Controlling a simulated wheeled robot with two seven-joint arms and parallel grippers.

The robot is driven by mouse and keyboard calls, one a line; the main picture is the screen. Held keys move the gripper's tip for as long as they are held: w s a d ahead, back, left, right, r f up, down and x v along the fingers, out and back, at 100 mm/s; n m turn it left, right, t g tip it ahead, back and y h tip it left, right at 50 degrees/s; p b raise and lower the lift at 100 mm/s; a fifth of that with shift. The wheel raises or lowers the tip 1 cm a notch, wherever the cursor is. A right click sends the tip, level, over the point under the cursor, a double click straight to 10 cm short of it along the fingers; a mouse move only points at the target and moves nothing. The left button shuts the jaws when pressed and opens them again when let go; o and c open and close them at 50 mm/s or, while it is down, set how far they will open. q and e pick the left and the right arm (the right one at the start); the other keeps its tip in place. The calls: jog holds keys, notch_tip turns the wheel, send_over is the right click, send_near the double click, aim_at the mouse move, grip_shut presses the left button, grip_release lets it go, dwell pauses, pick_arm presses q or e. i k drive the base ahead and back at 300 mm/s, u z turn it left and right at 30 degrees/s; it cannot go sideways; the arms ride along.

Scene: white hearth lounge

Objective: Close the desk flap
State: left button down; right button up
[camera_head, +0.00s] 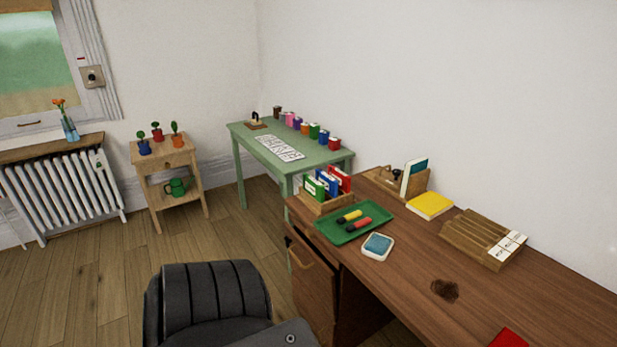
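A brown wooden desk (470,280) runs along the wall from the middle to the lower right. Under its left end is a wooden front panel (312,290) with a curved handle (299,256) near its top. A dark gap shows to the right of this panel, under the desktop. I cannot tell whether this panel is the desk flap, or whether it is open or shut. No other flap is clearly seen. Neither of my grippers is in view.
A black chair (215,300) stands before the desk's left end. The desktop holds a green tray (335,232) with markers, a stamp pad (377,246), a yellow book (430,205) and a slotted wooden rack (470,235). A green table (320,160) stands behind. Floor at left is clear.

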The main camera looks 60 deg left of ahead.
aim_at(318, 278)
jog(key=k, duration=0.6)
jog(key=u, duration=0.8)
jog(key=i, duration=0.5)
